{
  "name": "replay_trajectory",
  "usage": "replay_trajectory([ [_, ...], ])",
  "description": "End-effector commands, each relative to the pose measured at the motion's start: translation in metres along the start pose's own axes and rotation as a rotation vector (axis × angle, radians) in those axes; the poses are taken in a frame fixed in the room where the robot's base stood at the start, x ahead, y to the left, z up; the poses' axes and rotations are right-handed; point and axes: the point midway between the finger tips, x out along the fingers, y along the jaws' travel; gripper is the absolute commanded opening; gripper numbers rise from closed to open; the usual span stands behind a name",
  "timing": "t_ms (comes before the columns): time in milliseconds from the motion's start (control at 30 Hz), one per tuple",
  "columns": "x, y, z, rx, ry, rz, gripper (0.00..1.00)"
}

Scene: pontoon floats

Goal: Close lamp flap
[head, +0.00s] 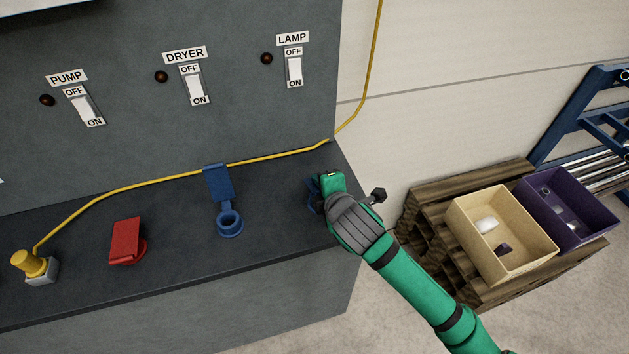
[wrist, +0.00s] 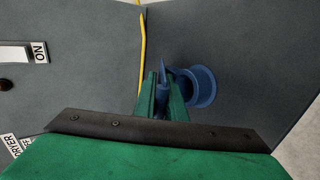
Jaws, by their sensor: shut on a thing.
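The lamp socket is the blue one at the right end of the dark ledge, below the LAMP switch. In the wrist view its round cup (wrist: 204,86) shows beside my fingers. Its blue flap (wrist: 164,72) stands edge-on between the fingers, at an angle to the cup rather than lying flat over it. My gripper (wrist: 161,98) is shut on this flap. In the head view my green gripper (head: 322,197) covers most of the lamp socket, and only a bit of blue (head: 312,188) shows at its left.
A blue socket with raised flap (head: 219,184) stands below DRYER, and a red one with its flap down (head: 126,239) stands below PUMP. A yellow plug (head: 28,263) sits far left, its cable (head: 150,185) running along the wall. Bins (head: 462,218) stand on pallets at right.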

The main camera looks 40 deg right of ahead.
Motion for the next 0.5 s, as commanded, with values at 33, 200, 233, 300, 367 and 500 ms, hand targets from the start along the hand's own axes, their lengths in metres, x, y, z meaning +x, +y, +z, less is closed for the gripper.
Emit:
replay_trajectory([
  [33, -0.0009, -0.0004, -0.0014, 0.001, 0.004, 0.006, 0.0],
  [200, -0.0014, -0.0003, 0.0002, 0.001, 0.001, 0.014, 0.0],
  [233, -0.0014, -0.0003, 0.0003, 0.001, 0.001, 0.014, 0.0],
  [300, -0.0014, -0.0002, 0.0003, 0.0, 0.001, 0.014, 0.0],
  [367, -0.0015, -0.0001, 0.0003, 0.0, 0.001, 0.014, 0.0],
  [500, -0.0015, 0.0001, 0.0002, 0.0, 0.001, 0.014, 0.13],
])
